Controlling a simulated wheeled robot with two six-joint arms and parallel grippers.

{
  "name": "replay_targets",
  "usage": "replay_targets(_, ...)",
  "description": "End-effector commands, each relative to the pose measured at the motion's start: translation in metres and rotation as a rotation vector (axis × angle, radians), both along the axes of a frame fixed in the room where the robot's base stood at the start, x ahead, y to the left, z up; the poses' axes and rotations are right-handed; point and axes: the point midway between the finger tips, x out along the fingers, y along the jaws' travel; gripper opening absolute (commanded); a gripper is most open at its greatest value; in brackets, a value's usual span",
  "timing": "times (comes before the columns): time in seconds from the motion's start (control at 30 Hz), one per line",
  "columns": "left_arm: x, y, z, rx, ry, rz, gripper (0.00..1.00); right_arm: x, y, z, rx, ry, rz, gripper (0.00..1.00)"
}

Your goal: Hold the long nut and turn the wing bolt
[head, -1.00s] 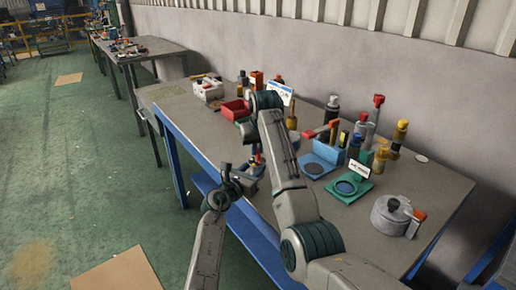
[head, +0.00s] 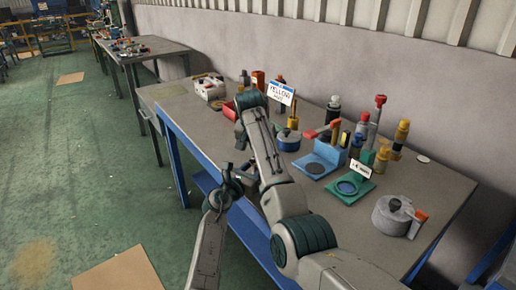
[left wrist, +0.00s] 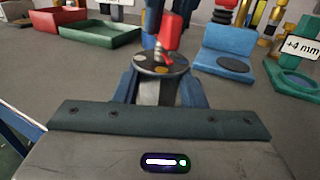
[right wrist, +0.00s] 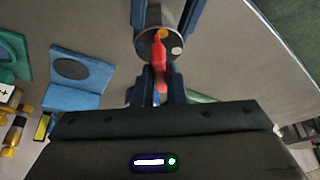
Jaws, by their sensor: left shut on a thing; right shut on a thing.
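The long nut is a grey cylinder with a dark, dotted end face (left wrist: 158,64). It stands between the blue fingers of my left gripper (left wrist: 160,90), which is shut on it. The right wrist view also shows the long nut (right wrist: 160,20) between those fingers. The red wing bolt (left wrist: 172,30) rises from the nut's end face. My right gripper (right wrist: 160,92) is shut on the wing bolt (right wrist: 159,62). In the head view my left gripper (head: 238,177) is at the bench's front edge; my right arm largely hides the nut, bolt and right gripper.
The bench (head: 420,180) holds a blue fixture (head: 315,165), a green fixture (head: 350,187), a grey lidded pot (head: 393,215) and a red tray (head: 229,110). Several bottles and tools stand toward the wall.

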Motion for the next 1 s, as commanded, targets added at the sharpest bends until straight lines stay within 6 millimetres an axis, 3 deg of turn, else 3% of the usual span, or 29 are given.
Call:
replay_targets(0.37, -0.001, 0.001, -0.007, 0.006, 0.012, 0.000, 0.06, 0.001, 0.000, 0.006, 0.000, -0.009, -0.004, 0.00)
replay_targets(0.4, -0.001, 0.001, -0.008, 0.006, 0.012, 0.000, 0.06, 0.001, 0.000, 0.006, 0.000, -0.009, -0.004, 0.19)
replay_targets(0.5, -0.001, 0.001, -0.007, 0.005, 0.011, 0.000, 0.06, 0.001, 0.000, 0.005, 0.000, -0.007, -0.003, 0.34)
replay_targets(0.8, -0.001, 0.000, -0.006, 0.004, 0.008, -0.001, 0.06, 0.001, 0.000, 0.005, 0.001, -0.004, -0.002, 0.34)
replay_targets(1.0, -0.001, 0.000, -0.005, 0.004, 0.007, -0.001, 0.06, 0.001, 0.000, 0.033, 0.001, -0.008, -0.002, 0.34)
